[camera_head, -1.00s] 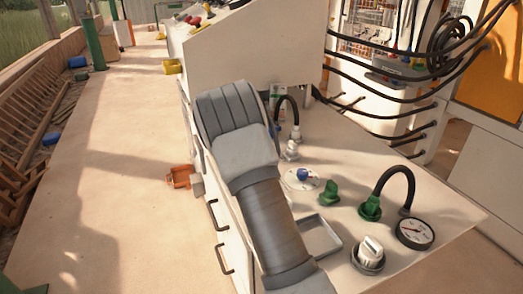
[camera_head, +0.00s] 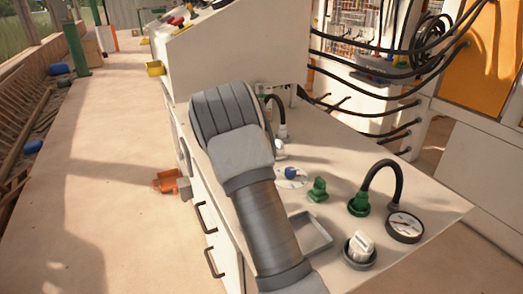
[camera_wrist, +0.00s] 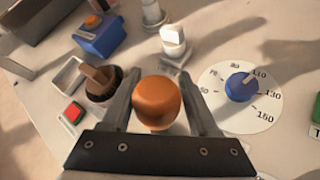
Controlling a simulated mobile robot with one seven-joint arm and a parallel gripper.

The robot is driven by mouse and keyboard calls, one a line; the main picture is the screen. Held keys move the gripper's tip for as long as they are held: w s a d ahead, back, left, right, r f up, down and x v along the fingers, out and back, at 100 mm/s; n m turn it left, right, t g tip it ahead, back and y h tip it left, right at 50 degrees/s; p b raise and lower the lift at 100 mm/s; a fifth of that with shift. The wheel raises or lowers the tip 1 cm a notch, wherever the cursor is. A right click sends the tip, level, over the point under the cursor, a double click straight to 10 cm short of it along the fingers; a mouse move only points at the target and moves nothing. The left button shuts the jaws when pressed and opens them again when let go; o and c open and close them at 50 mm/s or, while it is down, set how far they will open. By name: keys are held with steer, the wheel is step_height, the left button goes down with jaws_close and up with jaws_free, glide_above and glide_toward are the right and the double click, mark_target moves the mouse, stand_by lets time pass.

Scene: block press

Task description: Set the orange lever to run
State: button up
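The orange lever's rounded knob (camera_wrist: 157,101) shows in the wrist view, seen nearly end-on; its shaft and base are hidden. My gripper (camera_wrist: 158,72) has its two fingers apart, one on each side of the knob. I see no clear grip on it; contact with the fingers is hard to judge. In the head view my grey arm reaches over the bench top (camera_head: 325,190) and hides the lever and the gripper. No run label is readable.
Around the lever are a brown knob (camera_wrist: 101,81), red button (camera_wrist: 73,113), blue box (camera_wrist: 98,38), white switch (camera_wrist: 173,42) and blue dial (camera_wrist: 240,87). A hose (camera_head: 381,167) and gauge (camera_head: 404,227) stand at the right. The floor left of the bench is mostly clear.

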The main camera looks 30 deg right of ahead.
steer(key=shift+o, duration=1.4)
steer(key=shift+r, duration=0.15)
steer(key=shift+s+a+r, duration=0.1)
steer(key=shift+a+r, duration=0.1)
steer(key=shift+a, duration=0.05)
steer(key=p+v, duration=0.3)
steer(key=v, duration=1.3)
steer(key=shift+s+a, duration=0.25)
steer(key=shift+s, duration=0.1)
